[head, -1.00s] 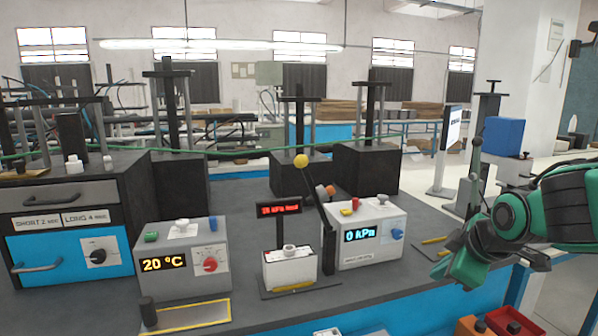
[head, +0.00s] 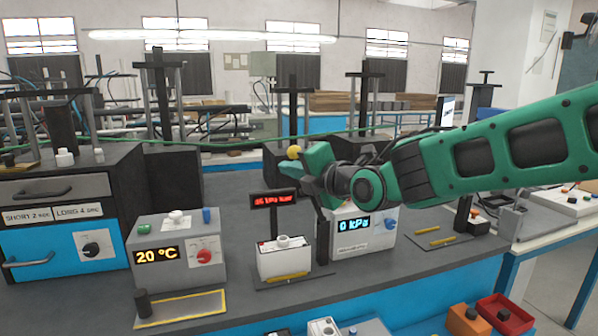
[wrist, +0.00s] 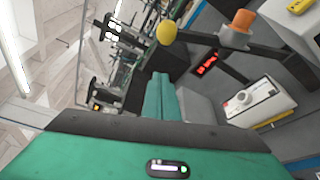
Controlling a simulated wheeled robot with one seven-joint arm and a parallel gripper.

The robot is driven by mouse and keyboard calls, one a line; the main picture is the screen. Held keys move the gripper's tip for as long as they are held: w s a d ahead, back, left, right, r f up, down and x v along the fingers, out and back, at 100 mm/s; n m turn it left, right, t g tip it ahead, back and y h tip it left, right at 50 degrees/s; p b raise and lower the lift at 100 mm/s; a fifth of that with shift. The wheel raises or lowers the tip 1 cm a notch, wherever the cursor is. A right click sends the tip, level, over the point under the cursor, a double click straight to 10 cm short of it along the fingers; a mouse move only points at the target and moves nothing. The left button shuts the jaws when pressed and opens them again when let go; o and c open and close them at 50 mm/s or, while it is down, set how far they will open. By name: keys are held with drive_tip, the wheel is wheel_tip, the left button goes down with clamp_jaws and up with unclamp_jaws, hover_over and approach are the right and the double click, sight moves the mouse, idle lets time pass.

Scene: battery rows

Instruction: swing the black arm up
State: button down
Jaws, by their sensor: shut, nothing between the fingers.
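The black arm shows in the wrist view (wrist: 203,38), with a yellow ball (wrist: 166,33) at its end and an orange knob (wrist: 237,27) beside it. In the head view the yellow ball (head: 294,152) shows just left of my gripper (head: 312,160), which hides most of the arm. The black upright (head: 322,238) below it stays visible. My gripper's green fingers (wrist: 161,80) are together with nothing between them. In the wrist view they appear apart from the ball. I cannot tell whether they touch it.
A small white unit (head: 284,260) with a red display sign (head: 273,199) stands beside the upright. A grey box with a 0 kPa display (head: 353,224) is behind my gripper. A 20 °C box (head: 180,252) stands at left. The right bench end has some bare surface.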

drive_tip(key=w, duration=0.6)
drive_tip(key=shift+w+r, duration=0.2)
drive_tip(key=shift+r, duration=0.1)
drive_tip(key=shift+a, duration=0.1)
